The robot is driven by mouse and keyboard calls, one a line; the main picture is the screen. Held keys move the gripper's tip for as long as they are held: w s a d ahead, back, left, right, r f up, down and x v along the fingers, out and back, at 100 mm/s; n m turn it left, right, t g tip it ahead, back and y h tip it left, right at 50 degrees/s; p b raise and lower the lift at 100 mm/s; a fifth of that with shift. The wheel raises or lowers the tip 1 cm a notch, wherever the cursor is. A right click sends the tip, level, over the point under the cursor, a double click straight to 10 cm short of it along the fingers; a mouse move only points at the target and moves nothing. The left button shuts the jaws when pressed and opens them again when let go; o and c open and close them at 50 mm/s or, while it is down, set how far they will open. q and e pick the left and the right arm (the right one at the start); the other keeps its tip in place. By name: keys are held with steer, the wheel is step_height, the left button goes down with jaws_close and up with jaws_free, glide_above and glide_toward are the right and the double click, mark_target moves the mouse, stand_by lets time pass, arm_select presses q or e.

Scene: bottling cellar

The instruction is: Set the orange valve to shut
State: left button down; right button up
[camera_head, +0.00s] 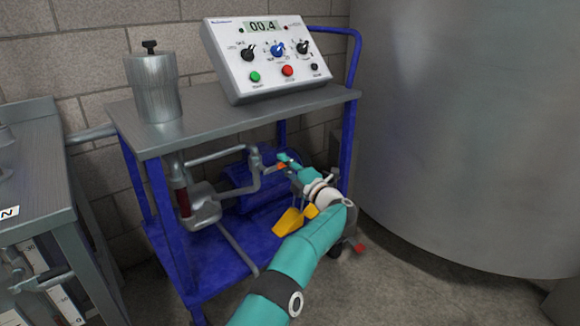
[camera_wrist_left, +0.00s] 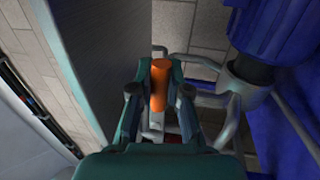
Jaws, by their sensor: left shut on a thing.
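The orange valve's handle (camera_wrist_left: 159,85) stands between the two fingers of my left gripper (camera_wrist_left: 160,92) in the wrist view. In the head view only a small bit of orange (camera_head: 281,166) shows at the fingertips of my left gripper (camera_head: 284,161). The gripper is shut on the handle, beside the grey pipe (camera_head: 262,180) under the cart's top. The gripper and wrist hide most of the valve in the head view, so I cannot tell its exact setting. My right gripper is in neither view.
A blue cart with a grey top (camera_head: 200,126) carries a control panel (camera_head: 268,60) reading 00.4 and a metal canister (camera_head: 155,88). A blue motor (camera_head: 232,177) sits on its lower shelf. A large tank (camera_head: 480,130) stands right, a metal bench (camera_head: 30,165) left.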

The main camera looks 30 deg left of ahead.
arm_select(q)
steer(key=shift+w+d+f, duration=0.1)
steer(key=shift+w+d, duration=0.05)
steer(key=shift+d, duration=0.1)
steer(key=c, duration=1.2)
jaws_free()
steer(key=shift+o, duration=0.4)
steer(key=shift+a, duration=0.15)
steer(key=v, duration=1.2)
